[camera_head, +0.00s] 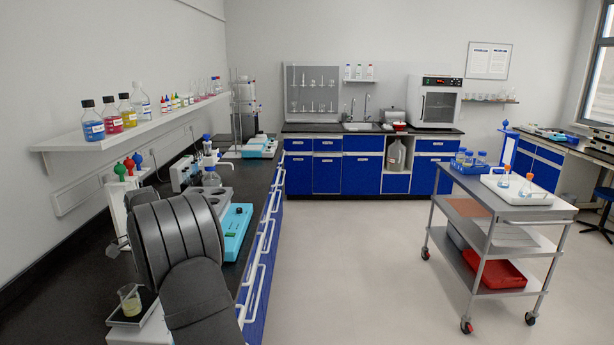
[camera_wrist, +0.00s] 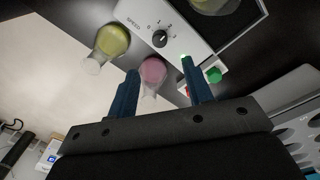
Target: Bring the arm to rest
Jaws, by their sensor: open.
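My arm (camera_head: 190,250) is large in the lower left of the head view, over the black bench; its gripper is hidden there. In the wrist view my gripper (camera_wrist: 160,66) is open, its two dark blue fingers apart. A flask with pink liquid (camera_wrist: 153,70) shows between the fingers in the picture; I cannot tell how far beyond them it is. Nothing is seen gripped. A flask with yellow liquid (camera_wrist: 112,41) is just left of the fingers.
A white device with a black speed knob (camera_wrist: 160,39) and a green button (camera_wrist: 213,75) is close to the fingertips. A beaker (camera_head: 130,300) stands at the lower left of the bench. A turquoise device (camera_head: 236,230) is right of my arm. The floor (camera_head: 340,260) before the trolley (camera_head: 505,205) is clear.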

